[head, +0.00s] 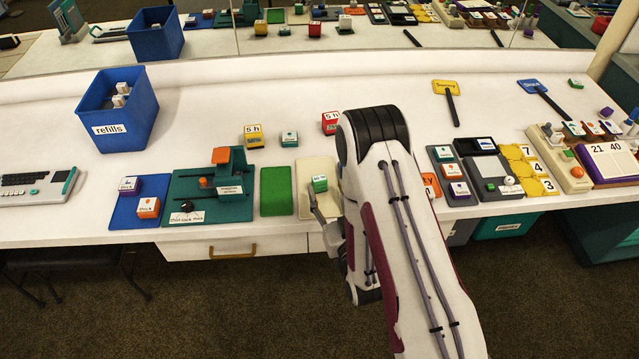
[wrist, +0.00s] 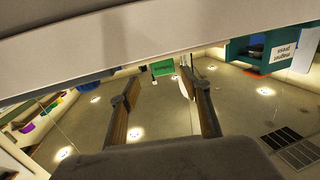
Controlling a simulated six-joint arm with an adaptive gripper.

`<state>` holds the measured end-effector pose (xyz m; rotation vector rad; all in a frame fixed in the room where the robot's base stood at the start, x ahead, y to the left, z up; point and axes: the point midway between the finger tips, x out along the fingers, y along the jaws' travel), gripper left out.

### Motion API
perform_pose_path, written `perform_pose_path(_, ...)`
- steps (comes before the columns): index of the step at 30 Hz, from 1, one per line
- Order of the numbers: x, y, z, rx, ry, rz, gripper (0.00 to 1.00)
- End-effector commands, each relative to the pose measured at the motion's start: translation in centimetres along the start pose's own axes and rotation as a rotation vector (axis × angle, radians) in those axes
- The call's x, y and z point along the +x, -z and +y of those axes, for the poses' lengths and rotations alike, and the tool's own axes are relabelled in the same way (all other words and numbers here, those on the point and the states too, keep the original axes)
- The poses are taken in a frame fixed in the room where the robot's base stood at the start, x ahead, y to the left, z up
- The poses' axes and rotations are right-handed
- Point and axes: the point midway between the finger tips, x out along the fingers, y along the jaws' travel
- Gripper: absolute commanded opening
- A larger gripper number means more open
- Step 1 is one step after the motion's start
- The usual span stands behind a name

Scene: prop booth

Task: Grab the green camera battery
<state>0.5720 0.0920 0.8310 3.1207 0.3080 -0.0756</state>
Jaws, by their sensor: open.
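A small green block (head: 320,184) with a pale green labelled top sits on a cream tray (head: 305,206) near the front edge of the table. I take it as the green camera battery, though its label is too small to read. My gripper (head: 322,212) is low beside the tray's front right, close to the block and apart from it; my arm hides most of it. In the wrist view its two fingers (wrist: 162,98) are spread wide with nothing between them. A green labelled thing (wrist: 163,67) shows beyond the fingertips; I cannot tell whether it is the same block.
A green mat (head: 276,190) and a teal device (head: 210,205) lie left of the tray. A blue bin (head: 118,133) is at the back left.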

Motion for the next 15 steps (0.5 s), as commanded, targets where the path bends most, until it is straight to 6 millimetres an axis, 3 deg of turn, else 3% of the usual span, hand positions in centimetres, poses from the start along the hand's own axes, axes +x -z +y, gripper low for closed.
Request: perform_pose_path(15,0.65,-0.10,-0.08,0.000,0.000,-0.001,0.47)
